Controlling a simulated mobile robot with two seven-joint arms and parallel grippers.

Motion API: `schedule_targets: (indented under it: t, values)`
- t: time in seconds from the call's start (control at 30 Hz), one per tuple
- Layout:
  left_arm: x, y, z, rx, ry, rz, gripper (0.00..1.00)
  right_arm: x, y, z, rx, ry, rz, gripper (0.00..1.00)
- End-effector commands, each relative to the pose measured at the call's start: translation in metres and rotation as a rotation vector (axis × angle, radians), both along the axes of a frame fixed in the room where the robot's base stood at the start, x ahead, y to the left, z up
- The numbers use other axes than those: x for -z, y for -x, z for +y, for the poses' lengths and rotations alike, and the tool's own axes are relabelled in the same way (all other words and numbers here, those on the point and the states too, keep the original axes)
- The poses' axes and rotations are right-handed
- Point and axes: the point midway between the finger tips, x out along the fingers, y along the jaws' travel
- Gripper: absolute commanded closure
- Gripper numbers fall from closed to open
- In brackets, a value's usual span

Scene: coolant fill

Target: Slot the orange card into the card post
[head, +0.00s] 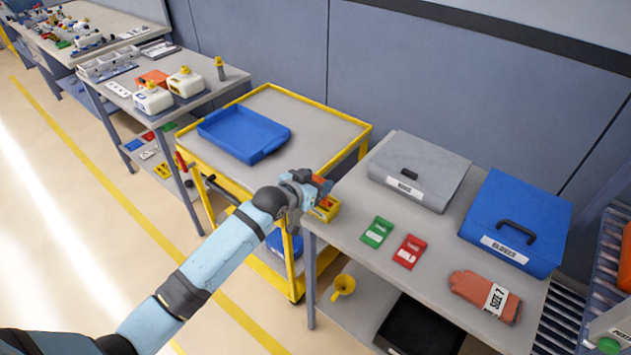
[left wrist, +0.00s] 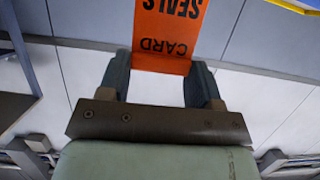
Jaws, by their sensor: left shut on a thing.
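My left gripper (head: 308,184) is shut on the orange card (head: 323,190), beside the near left corner of the right-hand table. In the left wrist view the card (left wrist: 170,30) sits between the two fingertips (left wrist: 158,72), with black lettering reading "SEALS" and "CARD" upside down. In the head view the gripper hides much of the card. A small yellow block (head: 327,211), which looks like the card post, stands at the table corner just below the card. I cannot tell whether card and block touch. My right gripper is not in view.
The table (head: 345,228) holds a green card (head: 377,232), a red card (head: 410,251), a grey case (head: 418,168), a blue case (head: 515,220) and an orange glove pack (head: 485,296). A yellow-railed cart (head: 330,130) with a blue tray (head: 243,133) stands to the left.

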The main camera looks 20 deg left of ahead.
Motion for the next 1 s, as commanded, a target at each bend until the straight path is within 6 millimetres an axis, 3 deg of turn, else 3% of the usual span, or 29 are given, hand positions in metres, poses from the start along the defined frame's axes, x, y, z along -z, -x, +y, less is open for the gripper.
schedule_targets:
  t: [0.33,1.0]
  values:
    - [-0.0005,0.0001,0.0002,0.000,0.000,0.001,0.64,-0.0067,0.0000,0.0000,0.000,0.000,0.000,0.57]
    - [0.0081,0.0000,0.0001,0.000,0.000,0.000,0.64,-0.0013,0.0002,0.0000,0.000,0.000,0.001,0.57]
